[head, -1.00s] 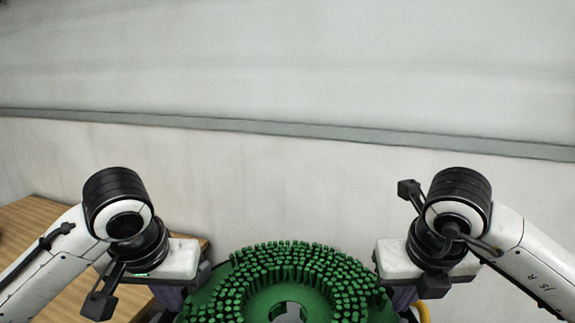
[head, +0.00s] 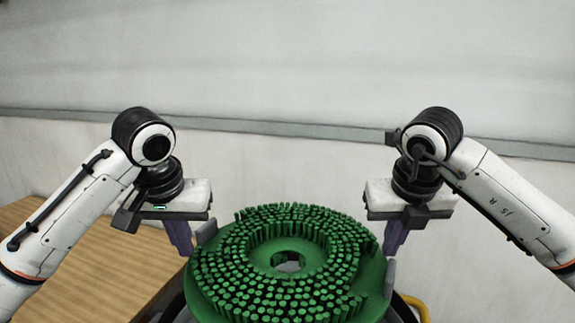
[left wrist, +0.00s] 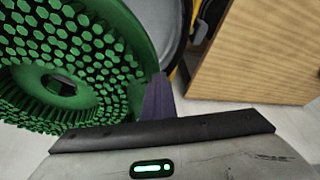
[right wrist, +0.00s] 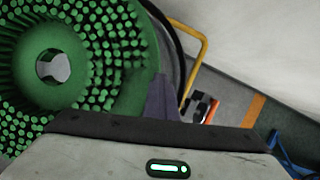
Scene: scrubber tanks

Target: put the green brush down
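The green brush (head: 275,290) is a round disc with many short bristles facing up and a hole in its middle. It is held up between my two grippers, roughly level. My left gripper (head: 190,242) is shut on its left rim, and my right gripper (head: 392,250) is shut on its right rim. The brush also fills the upper left of the left wrist view (left wrist: 100,60) and of the right wrist view (right wrist: 105,60). Each wrist view shows one purple finger against the rim; the opposite finger is hidden.
A wooden table (head: 95,265) stands at the left, beside and below the brush. Under the brush, a dark machine edge and a yellow bar (head: 415,306) show; the bar is clearer in the right wrist view (right wrist: 195,42). A pale wall (head: 290,60) is behind.

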